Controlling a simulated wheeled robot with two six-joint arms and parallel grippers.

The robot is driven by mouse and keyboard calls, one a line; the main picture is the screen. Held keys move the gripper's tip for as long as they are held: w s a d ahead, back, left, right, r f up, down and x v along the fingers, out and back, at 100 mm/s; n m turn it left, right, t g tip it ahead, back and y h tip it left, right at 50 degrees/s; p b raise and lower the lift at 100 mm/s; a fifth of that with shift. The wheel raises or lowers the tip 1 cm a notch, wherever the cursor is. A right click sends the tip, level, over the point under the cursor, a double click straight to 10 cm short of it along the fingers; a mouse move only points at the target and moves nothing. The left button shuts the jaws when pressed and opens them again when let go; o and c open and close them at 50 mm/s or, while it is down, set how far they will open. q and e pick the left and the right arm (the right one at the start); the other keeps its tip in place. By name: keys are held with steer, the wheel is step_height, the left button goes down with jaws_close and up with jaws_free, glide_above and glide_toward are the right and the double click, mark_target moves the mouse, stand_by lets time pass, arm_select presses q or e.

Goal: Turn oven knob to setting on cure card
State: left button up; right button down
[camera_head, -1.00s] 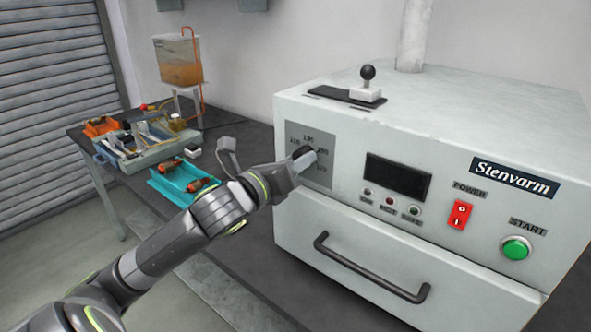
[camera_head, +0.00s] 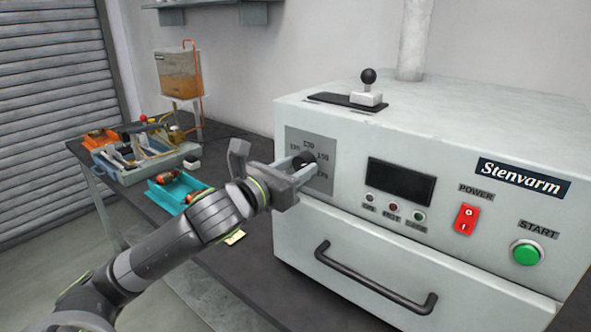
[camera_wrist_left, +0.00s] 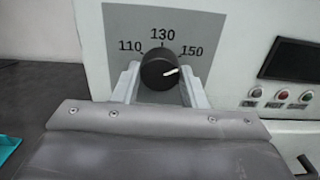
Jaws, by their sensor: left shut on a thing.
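The black oven knob (camera_wrist_left: 160,70) sits on a grey dial plate (camera_wrist_left: 128,22) with the numbers 110, 130 and 150 showing in the left wrist view. The knob's white mark points right and slightly up, just below the 150. In the head view the knob (camera_head: 308,158) is partly hidden by my gripper. My left gripper (camera_wrist_left: 160,82) is shut on the knob, one finger on each side; it also shows in the head view (camera_head: 301,168). My right gripper is out of view.
The oven (camera_head: 450,140) has a dark display (camera_head: 401,181), a red power switch (camera_head: 466,219), a green start button (camera_head: 526,252) and a door handle (camera_head: 370,282). A teal tray (camera_head: 166,196) and a parts tray (camera_head: 127,173) sit on the bench at left.

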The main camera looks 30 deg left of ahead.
arm_select(q)
steer(key=shift+f, duration=0.1)
steer(key=o, duration=1)
steer(key=shift+c, duration=0.2)
steer(key=shift+s+a, duration=0.1)
steer(key=shift+s, duration=1.3)
steer(key=s+a+p, duration=0.1)
steer(key=s+p, duration=1.3)
steer(key=p, duration=0.1)
steer(key=shift+s+p, duration=0.3)
steer(key=shift+p, duration=0.05)
